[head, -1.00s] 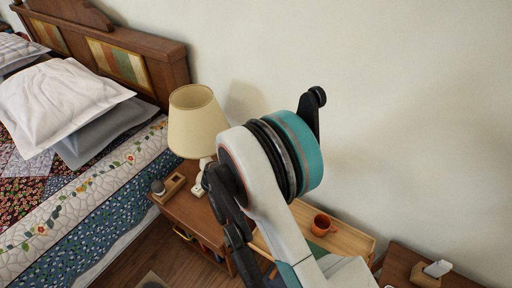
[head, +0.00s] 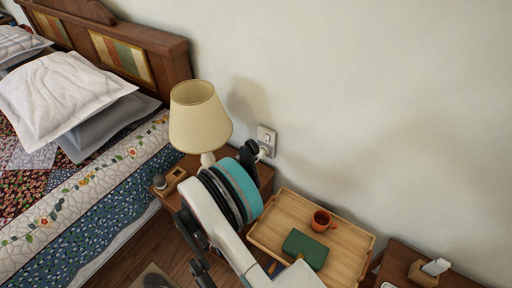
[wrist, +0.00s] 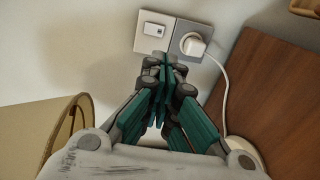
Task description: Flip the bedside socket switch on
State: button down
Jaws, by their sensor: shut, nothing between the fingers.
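The wall plate (head: 266,136) is on the wall just right of the lamp, above the bedside table. In the wrist view it has a white switch half with a small rocker (wrist: 154,30) on the left. The right half is a grey socket with a white plug (wrist: 193,45) and cord. My gripper (wrist: 165,62) is shut and empty, its teal fingers pointing at the plate. The fingertips overlap the plate's lower middle in the picture, just below the rocker. I cannot tell whether they touch it.
The lamp (head: 196,115) stands left of the plate, and its shade (wrist: 42,130) is close in the wrist view. The bedside table (head: 172,199) is below. Wall space above is clear.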

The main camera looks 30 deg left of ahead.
aim_at(265, 139)
jog(key=shift+w+d+f+b, duration=0.25)
jog(key=shift+w+b, duration=0.55)
jog(key=shift+w, duration=1.5)
jog(key=shift+w+d+f+b, duration=0.25)
jog(key=shift+w+b, duration=0.55)
jog(key=shift+w, duration=1.5)
jog(key=shift+w+d+f+b, duration=0.1)
jog(key=shift+w+f+b, duration=0.5)
jog(key=shift+w, duration=1.7)
jog(key=shift+r, duration=0.25)
jog(key=shift+d, duration=0.1)
